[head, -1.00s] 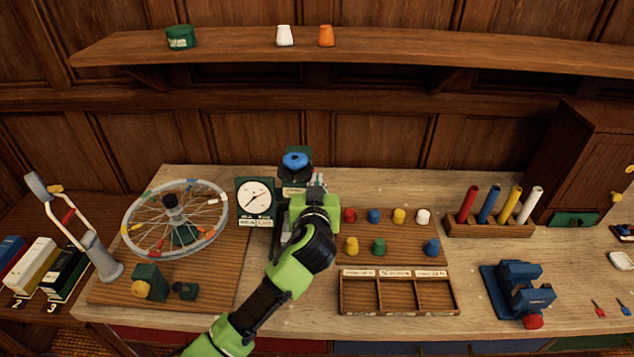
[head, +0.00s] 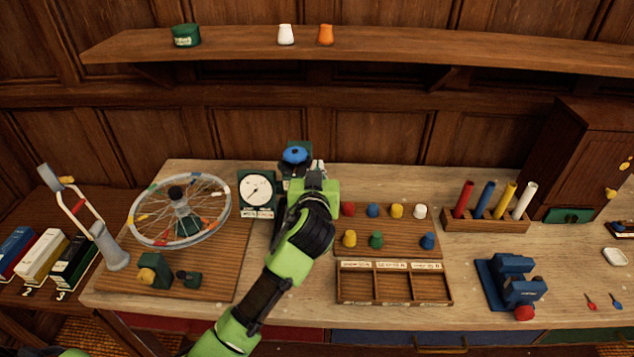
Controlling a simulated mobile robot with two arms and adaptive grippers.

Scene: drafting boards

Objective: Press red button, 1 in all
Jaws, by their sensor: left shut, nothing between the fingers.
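A small red button-like piece (head: 348,209) stands at the left end of the back row on a brown wooden board (head: 394,251), just right of my left arm. My left gripper (head: 318,168) is shut and empty, above the back of the bench. It is behind and left of the red piece, beside a dark device with a blue knob (head: 295,155). My wrist covers part of that device and the board's left edge. Whether the fingers touch anything is unclear. My right gripper is not in view.
Blue, yellow, white and green pieces share the board. A white dial (head: 257,190) stands left of my gripper. A spoked wheel (head: 180,213) is farther left. A divided tray (head: 394,284) lies in front. A blue vise-like tool (head: 512,284) with a red end is at right.

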